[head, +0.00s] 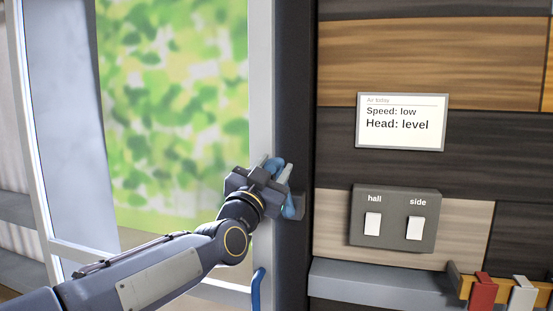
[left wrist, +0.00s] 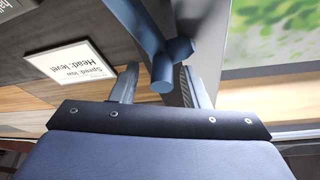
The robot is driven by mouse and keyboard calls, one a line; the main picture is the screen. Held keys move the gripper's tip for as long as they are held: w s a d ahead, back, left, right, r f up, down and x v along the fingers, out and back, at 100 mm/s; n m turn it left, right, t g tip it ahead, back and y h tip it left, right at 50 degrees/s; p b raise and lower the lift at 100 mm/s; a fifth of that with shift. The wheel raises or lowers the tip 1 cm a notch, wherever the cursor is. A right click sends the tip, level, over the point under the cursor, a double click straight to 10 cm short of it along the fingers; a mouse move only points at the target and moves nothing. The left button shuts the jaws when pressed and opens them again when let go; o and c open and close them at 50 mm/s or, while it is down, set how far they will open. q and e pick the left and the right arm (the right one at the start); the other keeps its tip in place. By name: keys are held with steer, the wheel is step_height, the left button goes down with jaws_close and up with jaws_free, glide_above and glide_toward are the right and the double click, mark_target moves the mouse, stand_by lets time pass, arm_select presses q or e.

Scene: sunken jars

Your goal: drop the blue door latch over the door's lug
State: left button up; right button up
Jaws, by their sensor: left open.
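The blue door latch (head: 291,209) is at the edge where the pale door frame (head: 262,60) meets the dark post. My left gripper (head: 276,167) is in front of it and covers much of it. In the left wrist view the latch (left wrist: 147,28) comes down from the top, with a round blue peg (left wrist: 163,84) between the two spread fingers of my left gripper (left wrist: 160,70). The fingers are open, with gaps visible beside the peg. A small grey block (head: 299,206) sits beside the latch; I cannot tell whether it is the lug. My right gripper is not in view.
A sign (head: 402,122) reads "Speed: low, Head: level". Below it is a switch panel (head: 393,218) marked hall and side. A grey ledge (head: 375,279) and a rack with red and white hooks (head: 482,291) are lower right. A blue handle (head: 257,291) is low on the door.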

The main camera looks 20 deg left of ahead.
arm_select(q)
steer(key=shift+x, duration=0.75)
jaws_close()
steer(key=shift+a+f, duration=0.15)
steer(key=a+f+n+g+y+b, duration=0.2)
steer(key=a+f+n+y+b, duration=0.4)
steer(key=n, duration=1.5)
steer(key=shift+w+a+f+y, duration=0.15)
steer(key=shift+a+f+y, duration=0.95)
steer(key=shift+f+y, duration=1)
steer(key=shift+f+h, duration=0.2)
steer(key=shift+h, duration=0.2)
